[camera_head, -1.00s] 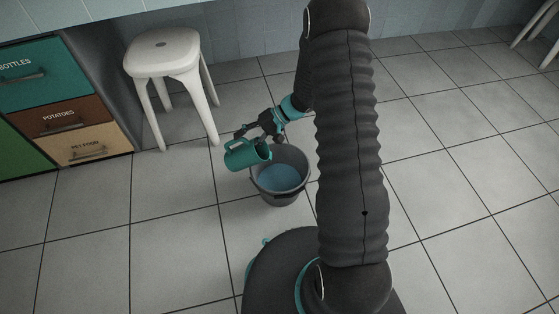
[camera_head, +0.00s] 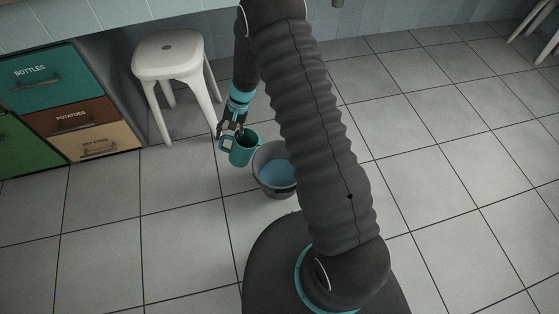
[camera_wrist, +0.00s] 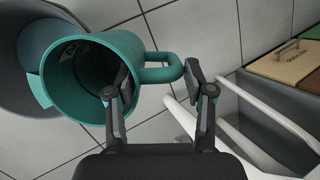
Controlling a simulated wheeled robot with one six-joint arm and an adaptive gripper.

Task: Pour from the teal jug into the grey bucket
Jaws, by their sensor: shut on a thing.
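The teal jug (camera_head: 241,155) hangs beside the upper left of the grey bucket (camera_head: 264,183), roughly upright with its mouth up. My gripper (camera_head: 233,133) is shut on the jug at its handle side. In the wrist view the jug's mouth (camera_wrist: 66,98) faces the camera, and its dark inside shows no clear liquid. My gripper's fingers (camera_wrist: 158,88) are on either side of the handle (camera_wrist: 160,73). The bucket stands upright on the floor with blue liquid in it; my arm hides part of its right side. It also shows in the wrist view (camera_wrist: 14,88), partly behind the jug.
A white stool (camera_head: 168,58) stands behind the jug to the left, its legs close to my gripper in the wrist view (camera_wrist: 240,140). Labelled drawers (camera_head: 75,115) stand at the left. The tiled floor (camera_head: 180,235) in front is clear.

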